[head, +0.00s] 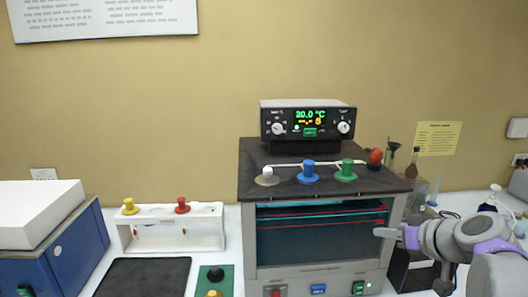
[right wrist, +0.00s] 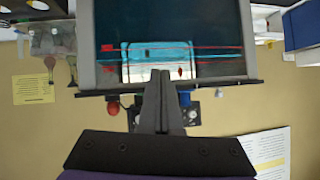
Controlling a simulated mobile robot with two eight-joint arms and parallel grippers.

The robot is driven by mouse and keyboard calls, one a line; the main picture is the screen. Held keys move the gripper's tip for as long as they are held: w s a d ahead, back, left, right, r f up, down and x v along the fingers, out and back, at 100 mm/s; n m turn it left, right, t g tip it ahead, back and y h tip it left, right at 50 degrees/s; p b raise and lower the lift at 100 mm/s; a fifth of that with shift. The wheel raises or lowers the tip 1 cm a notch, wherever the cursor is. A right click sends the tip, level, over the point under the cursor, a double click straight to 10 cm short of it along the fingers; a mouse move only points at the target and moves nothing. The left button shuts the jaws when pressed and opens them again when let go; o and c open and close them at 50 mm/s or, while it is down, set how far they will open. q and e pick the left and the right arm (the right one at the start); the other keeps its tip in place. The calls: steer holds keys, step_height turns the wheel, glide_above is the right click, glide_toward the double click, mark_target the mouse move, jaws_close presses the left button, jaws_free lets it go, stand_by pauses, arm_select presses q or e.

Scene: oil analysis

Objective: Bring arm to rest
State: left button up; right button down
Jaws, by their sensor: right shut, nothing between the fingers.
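My right arm comes in from the right in the head view. Its right gripper (head: 386,233) is at the right front edge of the bath with the glass front (head: 320,235) and is shut and empty. In the right wrist view the shut fingers (right wrist: 159,78) point at the bath's glass (right wrist: 215,20), and the scene appears upside down. I cannot tell whether the fingertips touch the bath. My left gripper is not in view.
Blue (head: 308,173), green (head: 346,171) and white (head: 267,176) knobs stand on the bath's dark top, by a controller (head: 308,120) reading 30.0 °C. A white rack (head: 172,228) and a blue box (head: 55,245) stand left. A dark mat (head: 144,278) lies in front.

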steer(key=s+a+f+g+h, duration=0.1)
steer(key=s+a+f, duration=0.2)
steer(key=s+f, duration=0.3)
steer(key=s+a+f+g+h, duration=0.1)
steer(key=s+a+f+g, duration=0.1)
steer(key=s+f, duration=0.5)
steer(key=s+a+f+m+g+h, duration=0.1)
steer(key=s+a+f, duration=0.2)
steer(key=f, duration=1.2)
steer(key=s, duration=0.3)
steer(key=shift+s+a+f+g, duration=0.15)
steer(key=shift+s+a+g, duration=0.15)
steer(key=shift+s, duration=0.05)
